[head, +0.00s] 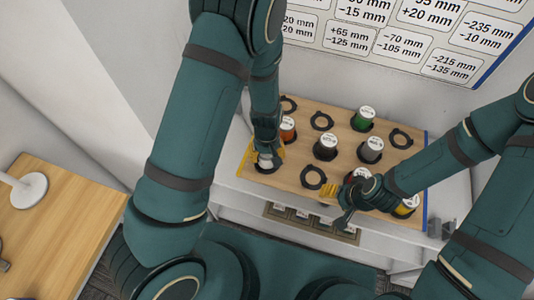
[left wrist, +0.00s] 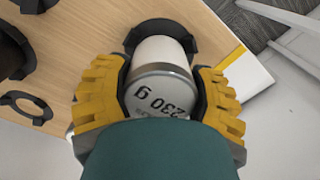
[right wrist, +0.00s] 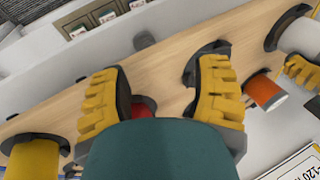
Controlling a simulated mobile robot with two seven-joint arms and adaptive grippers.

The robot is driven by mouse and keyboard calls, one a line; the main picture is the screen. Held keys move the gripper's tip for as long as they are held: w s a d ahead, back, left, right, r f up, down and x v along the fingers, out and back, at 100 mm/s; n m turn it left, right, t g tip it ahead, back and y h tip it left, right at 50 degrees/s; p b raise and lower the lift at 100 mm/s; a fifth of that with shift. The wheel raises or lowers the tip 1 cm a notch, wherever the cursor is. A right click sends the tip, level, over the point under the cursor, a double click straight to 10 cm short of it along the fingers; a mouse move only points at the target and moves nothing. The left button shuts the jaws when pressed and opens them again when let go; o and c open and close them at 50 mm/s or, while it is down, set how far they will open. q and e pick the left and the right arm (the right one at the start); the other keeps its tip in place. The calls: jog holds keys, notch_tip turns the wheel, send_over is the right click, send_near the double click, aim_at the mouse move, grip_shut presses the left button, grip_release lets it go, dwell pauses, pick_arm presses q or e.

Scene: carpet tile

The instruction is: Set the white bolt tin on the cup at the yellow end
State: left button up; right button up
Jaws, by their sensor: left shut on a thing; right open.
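The white bolt tin (left wrist: 162,85), marked 230 g, is between the yellow fingers of my left gripper (left wrist: 160,90), which is shut on it. In the left wrist view the tin's far end meets a black ring cup (left wrist: 163,27) beside the yellow edge strip (left wrist: 230,57); whether it is fully seated cannot be told. In the head view the left gripper (head: 267,157) is at the board's yellow left end and mostly hides the tin. My right gripper (right wrist: 160,100) is open and empty, near a red tin (right wrist: 141,106) at the board's front.
The wooden board (head: 285,178) also carries orange (head: 287,128), black (head: 325,148), grey (head: 370,150), green (head: 362,119) and yellow (head: 405,207) tins. Several ring cups are empty, one (head: 313,177) between the grippers. A wall chart (head: 400,40) stands behind. A blue strip (head: 425,180) marks the right end.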

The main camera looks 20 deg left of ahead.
pick_arm(q)
jog(key=shift+f+b, duration=0.4)
jog(key=shift+f, duration=0.15)
jog(key=o, duration=1.4)
jog(key=shift+o, duration=0.2)
jog(key=shift+w+r, duration=0.15)
jog(key=shift+r, duration=5.9)
